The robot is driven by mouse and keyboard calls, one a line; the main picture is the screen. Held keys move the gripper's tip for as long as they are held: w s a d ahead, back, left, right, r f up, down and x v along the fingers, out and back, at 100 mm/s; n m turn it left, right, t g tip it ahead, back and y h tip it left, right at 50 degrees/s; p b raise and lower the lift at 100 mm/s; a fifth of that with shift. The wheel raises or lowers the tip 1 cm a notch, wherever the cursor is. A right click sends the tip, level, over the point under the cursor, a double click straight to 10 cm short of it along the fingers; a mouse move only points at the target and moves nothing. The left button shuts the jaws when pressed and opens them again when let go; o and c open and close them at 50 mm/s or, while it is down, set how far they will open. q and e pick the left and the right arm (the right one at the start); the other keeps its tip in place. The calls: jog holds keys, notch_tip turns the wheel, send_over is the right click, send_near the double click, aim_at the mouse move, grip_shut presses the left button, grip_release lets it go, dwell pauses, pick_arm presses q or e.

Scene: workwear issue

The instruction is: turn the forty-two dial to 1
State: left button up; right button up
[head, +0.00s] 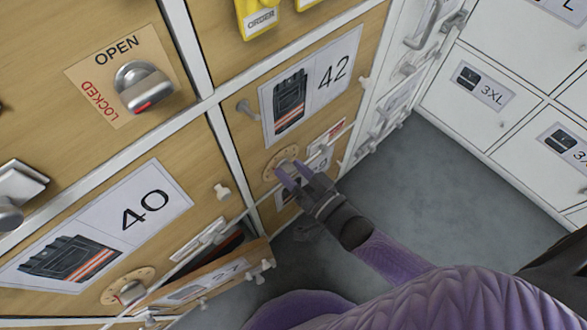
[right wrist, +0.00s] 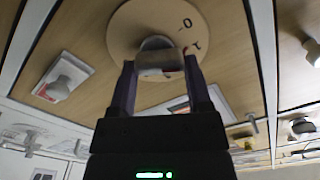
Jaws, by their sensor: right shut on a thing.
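The forty-two dial is a round wooden disc (head: 270,170) with a small grey knob, on the wooden door below the label 42 (head: 310,85). In the right wrist view the disc (right wrist: 130,30) fills the top, with a 0 and a small red mark at its right side. My right gripper (head: 286,171) is at the dial, its two purple fingers shut on the grey knob (right wrist: 158,52). The fingers and knob hide part of the disc; I cannot tell which mark the knob points to. My left gripper is not in view.
A second dial (head: 128,291) sits under the label 40 (head: 130,220). An open flap (head: 205,282) juts out at the bottom. An OPEN/LOCKED knob (head: 143,86) is at upper left. White lockers (head: 490,92) stand at right; the grey floor (head: 440,180) is clear.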

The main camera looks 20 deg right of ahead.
dwell(0.4)
jog(key=o, duration=1.3)
jog(key=p+v, duration=0.3)
jog(key=v, duration=0.7)
